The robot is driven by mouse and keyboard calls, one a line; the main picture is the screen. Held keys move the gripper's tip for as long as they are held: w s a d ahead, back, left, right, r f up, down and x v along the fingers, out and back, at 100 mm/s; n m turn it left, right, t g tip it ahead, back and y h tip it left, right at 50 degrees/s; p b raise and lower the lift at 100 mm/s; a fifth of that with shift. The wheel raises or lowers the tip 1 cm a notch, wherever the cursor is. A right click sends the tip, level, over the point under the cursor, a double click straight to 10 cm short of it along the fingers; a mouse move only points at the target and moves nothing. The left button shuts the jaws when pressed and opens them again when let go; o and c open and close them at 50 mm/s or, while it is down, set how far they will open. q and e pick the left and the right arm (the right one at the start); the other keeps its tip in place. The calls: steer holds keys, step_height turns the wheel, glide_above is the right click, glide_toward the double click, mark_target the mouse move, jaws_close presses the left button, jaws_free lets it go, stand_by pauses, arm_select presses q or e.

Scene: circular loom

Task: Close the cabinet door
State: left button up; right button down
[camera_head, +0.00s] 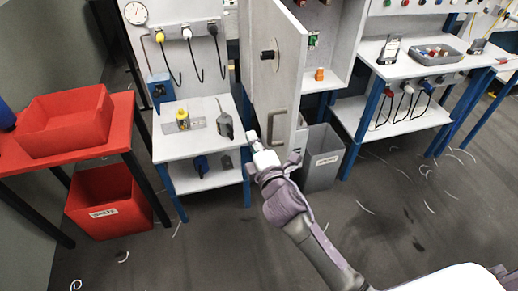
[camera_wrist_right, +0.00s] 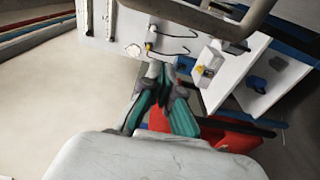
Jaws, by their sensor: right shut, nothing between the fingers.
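The light grey cabinet door (camera_head: 286,62) stands open in the head view, swung out toward me. It has a black lock knob and a grey handle (camera_head: 279,127) near its lower edge. The cabinet interior (camera_head: 322,45) shows to the right of the door, with an orange piece on its floor. My right gripper (camera_head: 252,140) is shut and empty, beside the door's lower left side near the handle. In the right wrist view its fingers (camera_wrist_right: 165,76) are together, and a grey bar like the handle (camera_wrist_right: 225,24) crosses the top. I cannot tell whether they touch the door. My left gripper is out of view.
A small table (camera_head: 183,146) with a yellow item and a grey tool stands left of the door. A red tray (camera_head: 67,137) sits on a red table farther left. A grey bin (camera_head: 323,170) stands below the cabinet. A workbench (camera_head: 400,67) is at right. Open floor lies in front.

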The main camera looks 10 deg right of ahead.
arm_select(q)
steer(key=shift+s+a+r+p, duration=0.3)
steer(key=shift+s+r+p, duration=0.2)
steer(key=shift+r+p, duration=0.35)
arm_select(e)
steer(key=d, duration=0.1)
steer(key=w+d, duration=0.1)
steer(key=d, duration=0.1)
steer(key=shift+w+d, duration=0.25)
steer(key=shift+d, duration=0.05)
steer(key=shift+d, duration=0.15)
